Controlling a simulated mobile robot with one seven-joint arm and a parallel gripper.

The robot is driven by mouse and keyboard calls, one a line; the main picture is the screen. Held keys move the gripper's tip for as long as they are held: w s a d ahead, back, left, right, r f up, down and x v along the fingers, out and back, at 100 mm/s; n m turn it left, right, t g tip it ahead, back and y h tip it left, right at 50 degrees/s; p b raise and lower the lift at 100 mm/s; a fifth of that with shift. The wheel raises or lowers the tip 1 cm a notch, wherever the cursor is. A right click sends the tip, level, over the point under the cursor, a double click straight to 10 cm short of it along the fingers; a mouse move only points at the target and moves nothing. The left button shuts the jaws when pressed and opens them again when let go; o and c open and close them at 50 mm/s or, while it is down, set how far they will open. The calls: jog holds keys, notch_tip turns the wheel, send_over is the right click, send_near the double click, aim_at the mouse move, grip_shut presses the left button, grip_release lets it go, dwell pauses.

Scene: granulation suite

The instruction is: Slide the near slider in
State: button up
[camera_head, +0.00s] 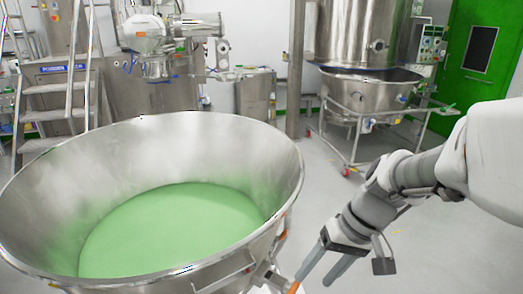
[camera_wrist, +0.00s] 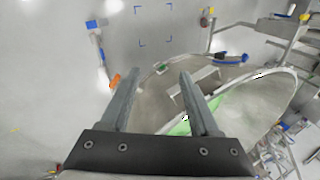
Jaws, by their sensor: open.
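A large steel bowl (camera_head: 215,125) holding green powder (camera_head: 175,230) fills the lower left of the head view. A metal fitting (camera_head: 268,277) with an orange tip (camera_head: 293,287) sticks out of its near right side; I cannot tell for sure whether this is the near slider. My gripper (camera_head: 314,280) is open and empty, pointing down, with its fingertips close to the orange tip; contact cannot be told. In the wrist view my gripper (camera_wrist: 160,72) has both fingers apart over the bowl's outer side. An orange piece (camera_wrist: 116,80) shows by the left finger.
A steel bar handle (camera_head: 225,277) runs along the bowl's near side. A wheeled steel vessel (camera_head: 365,82) stands at the back right, beside a green door (camera_head: 480,55). Steps (camera_head: 60,90) stand at the back left. The grey floor (camera_head: 425,240) right of the bowl is clear.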

jog(key=w+d+f+m+t+y+b, duration=0.1)
jog(key=w+d+f+m+y+b, duration=0.3)
jog(key=f, duration=0.7)
jog(key=w+f+n+t+y+b, duration=0.15)
jog(key=w+f+y, duration=0.4)
jog(key=f, duration=0.55)
jog(key=m+t+h+b, duration=0.45)
jog(key=m+t, duration=0.45)
jog(key=t, duration=0.3)
send_near(295, 292)
jog(key=shift+y, duration=0.3)
jog(key=b+x, duration=0.1)
jog(key=x, duration=0.2)
jog(key=b+x, duration=0.1)
jog(key=x, duration=0.3)
jog(key=f+b+x, duration=0.1)
jog(key=x, duration=0.3)
jog(key=shift+w+d+f, duration=0.1)
jog(key=shift+w+d, duration=0.1)
jog(key=shift+w, duration=0.2)
grip_shut()
